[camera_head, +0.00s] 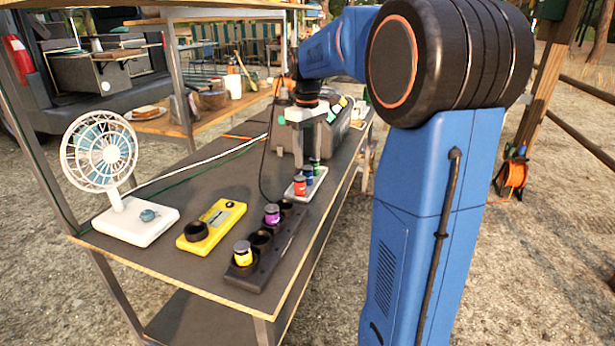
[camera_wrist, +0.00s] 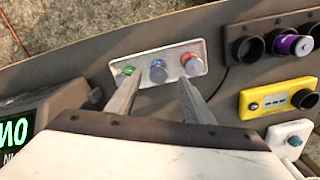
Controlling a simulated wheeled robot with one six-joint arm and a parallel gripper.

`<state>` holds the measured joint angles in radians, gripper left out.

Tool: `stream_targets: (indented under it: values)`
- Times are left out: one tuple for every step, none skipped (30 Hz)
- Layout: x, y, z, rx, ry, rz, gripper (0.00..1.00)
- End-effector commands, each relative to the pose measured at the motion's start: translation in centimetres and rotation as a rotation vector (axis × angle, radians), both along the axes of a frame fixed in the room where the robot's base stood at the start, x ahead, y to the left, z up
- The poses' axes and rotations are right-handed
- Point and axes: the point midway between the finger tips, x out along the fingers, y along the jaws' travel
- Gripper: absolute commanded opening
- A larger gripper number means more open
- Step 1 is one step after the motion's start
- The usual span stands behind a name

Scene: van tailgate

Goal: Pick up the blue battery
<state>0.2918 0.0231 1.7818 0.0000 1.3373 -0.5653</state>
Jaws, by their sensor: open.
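The blue battery (camera_wrist: 158,71) stands in the middle of a small white tray (camera_wrist: 199,47), with a green battery (camera_wrist: 124,74) on its left and a red battery (camera_wrist: 193,64) on its right in the wrist view. In the head view the blue battery (camera_head: 308,177) is partly hidden behind the red one (camera_head: 299,187). My gripper (camera_head: 308,156) points down over the tray. In the wrist view my gripper (camera_wrist: 161,84) is open and empty, its fingers apart on either side of the blue battery's line. The exact height above it is unclear.
A dark holder (camera_head: 266,262) with a yellow battery (camera_head: 243,254) and a purple battery (camera_head: 272,216) lies nearer on the table. Beside it are a yellow device (camera_head: 222,216) and a white fan (camera_head: 113,153). A dark box with a green display (camera_wrist: 20,127) stands close to my gripper.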

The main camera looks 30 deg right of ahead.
Motion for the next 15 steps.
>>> stream_targets:
  values:
    - [0.0,0.0,-0.2,0.000,0.001,0.000,0.47]
    - [0.0,0.0,-0.4,0.000,0.001,0.000,0.47]
    - [0.0,0.0,-0.7,0.001,0.001,0.000,0.47]
    - [0.0,-0.1,-1.0,0.001,0.001,0.000,0.47]
    - [0.1,-0.1,-1.4,0.001,0.001,0.000,0.47]
    - [0.1,-0.1,-2.0,0.000,0.002,0.000,0.47]
    - [0.1,-0.1,-2.4,0.001,0.003,0.000,0.47]
    - [0.1,-0.2,-2.8,0.000,0.002,0.000,0.47]
    - [0.1,-0.2,-3.4,0.001,0.001,0.000,0.47]
    - [0.1,-0.2,-3.8,0.000,0.002,0.000,0.47]
    - [0.1,-0.2,-4.1,0.000,0.002,0.000,0.47]
    - [0.2,-0.2,-4.5,0.000,0.000,0.000,0.47]
    - [0.2,-0.2,-4.7,0.000,0.000,0.000,0.47]
    - [0.2,-0.2,-4.9,0.000,0.000,0.000,0.47]
    - [0.1,-0.2,-5.1,0.000,0.000,0.000,0.47]
